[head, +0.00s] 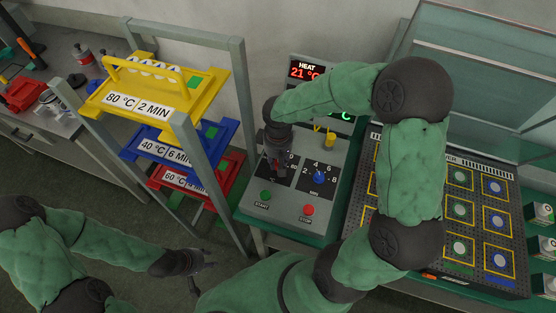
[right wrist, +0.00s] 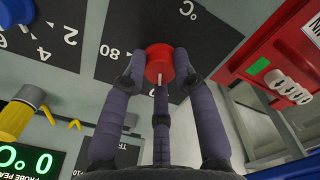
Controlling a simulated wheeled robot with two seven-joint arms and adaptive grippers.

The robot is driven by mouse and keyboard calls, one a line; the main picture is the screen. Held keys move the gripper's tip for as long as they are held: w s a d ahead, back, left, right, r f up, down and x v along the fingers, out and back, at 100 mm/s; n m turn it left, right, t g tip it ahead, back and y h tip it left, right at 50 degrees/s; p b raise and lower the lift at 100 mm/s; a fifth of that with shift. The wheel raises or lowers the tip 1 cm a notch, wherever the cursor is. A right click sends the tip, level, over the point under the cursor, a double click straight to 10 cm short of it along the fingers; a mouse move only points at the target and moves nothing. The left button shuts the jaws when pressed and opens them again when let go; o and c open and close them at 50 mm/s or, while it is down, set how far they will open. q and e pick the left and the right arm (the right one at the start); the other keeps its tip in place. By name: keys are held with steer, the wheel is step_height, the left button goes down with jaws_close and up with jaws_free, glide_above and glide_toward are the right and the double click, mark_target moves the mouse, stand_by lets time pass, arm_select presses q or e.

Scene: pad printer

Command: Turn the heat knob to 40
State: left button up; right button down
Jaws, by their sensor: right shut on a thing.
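A white pointer line shows on the knob's near side. My right gripper (right wrist: 160,88) has its fingers around the knob and is shut on it. In the head view my right gripper (head: 277,168) comes down over the heat dial and hides most of the knob. The heat display (head: 307,70) reads 21 °C in red. My left gripper (head: 206,276) is low, left of the panel, open and empty.
A blue knob (head: 319,177) sits right of the heat dial. Green start (head: 265,196) and red stop (head: 308,210) buttons are below. A rack with yellow (head: 187,97), blue and red labelled trays stands left. A dark grid board (head: 480,255) lies right.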

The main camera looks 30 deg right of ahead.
mark_target(278, 162)
stand_by(0.3)
steer(key=c, duration=1)
jaws_free()
steer(key=shift+r, duration=0.1)
step_height(278, 162, up, 12)
steer(key=shift+f, duration=0.1)
